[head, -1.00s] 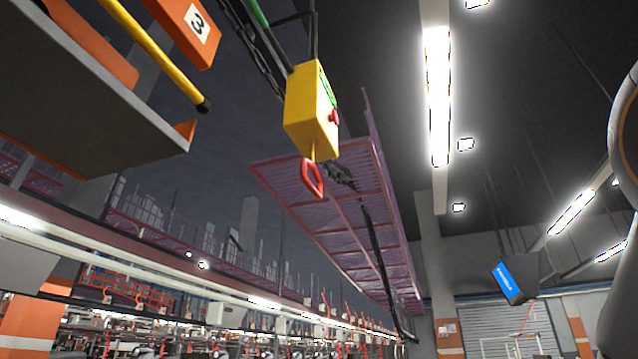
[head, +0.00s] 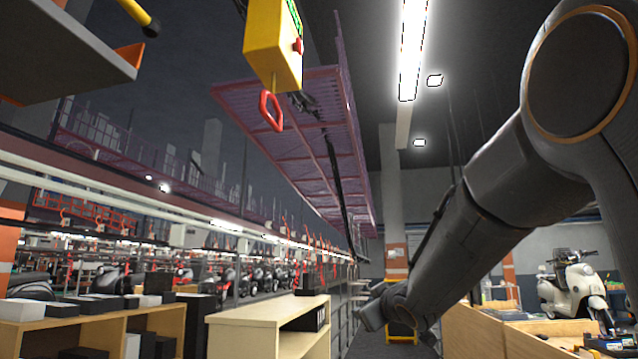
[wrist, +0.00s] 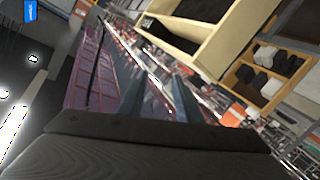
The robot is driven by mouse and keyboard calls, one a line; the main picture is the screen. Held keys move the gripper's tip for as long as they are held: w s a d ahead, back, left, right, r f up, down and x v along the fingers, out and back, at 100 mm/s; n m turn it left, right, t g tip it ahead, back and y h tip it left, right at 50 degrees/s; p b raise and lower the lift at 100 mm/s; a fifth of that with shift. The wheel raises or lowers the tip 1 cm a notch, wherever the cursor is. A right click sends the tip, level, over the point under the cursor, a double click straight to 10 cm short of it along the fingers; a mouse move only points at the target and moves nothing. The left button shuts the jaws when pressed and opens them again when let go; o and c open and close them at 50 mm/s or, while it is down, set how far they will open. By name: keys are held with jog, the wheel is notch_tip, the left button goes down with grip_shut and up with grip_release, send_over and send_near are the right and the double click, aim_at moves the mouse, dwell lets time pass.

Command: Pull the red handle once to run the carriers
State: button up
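The red handle (head: 264,108) is a ring hanging under a yellow box (head: 264,50), upper left of centre in the head view. The box has a red button on its right side. Nothing touches the handle. My gripper (wrist: 159,98) shows two fingers standing apart with nothing between them in the wrist view. In the head view my arm reaches in from the right, and its end is low near the centre, below and right of the handle. The handle cannot be made out in the wrist view. Part of a carrier (head: 75,55) hangs at the upper left.
A purple mesh frame (head: 300,150) hangs behind the handle. Wooden shelves (head: 255,335) with black and white boxes stand below at the left and centre. A pale scooter (head: 575,285) stands at the right. The air around the handle looks clear.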

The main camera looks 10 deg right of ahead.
aim_at(274, 122)
jog(key=s+a+r+n+t+y+p, duration=0.1)
jog(key=a+r+n+y, duration=0.15)
jog(key=r, duration=0.65)
jog(key=a+r+n+t+y, duration=0.15)
jog(key=r+n+y, duration=0.25)
jog(key=r, duration=0.4)
jog(key=s+a+r+n+y+p, duration=0.1)
jog(key=a+r+n+y, duration=0.15)
jog(key=r, duration=0.65)
jog(key=s+a+r+n+g+y+p, duration=0.1)
jog(key=s+a+r+n+g+y, duration=0.3)
jog(key=s+r+n+g, duration=0.3)
jog(key=s+a+r+n+g+y+p, duration=0.1)
jog(key=s+a+r+n+g+y, duration=0.35)
jog(key=s+r+n, duration=0.35)
jog(key=shift+n, duration=0.7)
jog(key=x, duration=0.3)
jog(key=f+p+x, duration=0.1)
jog(key=x, duration=0.2)
jog(key=p+x, duration=0.1)
jog(key=x, duration=0.2)
jog(key=shift+w+f, duration=0.1)
jog(key=shift+f, duration=0.3)
grip_shut()
jog(key=shift+f, duration=0.1)
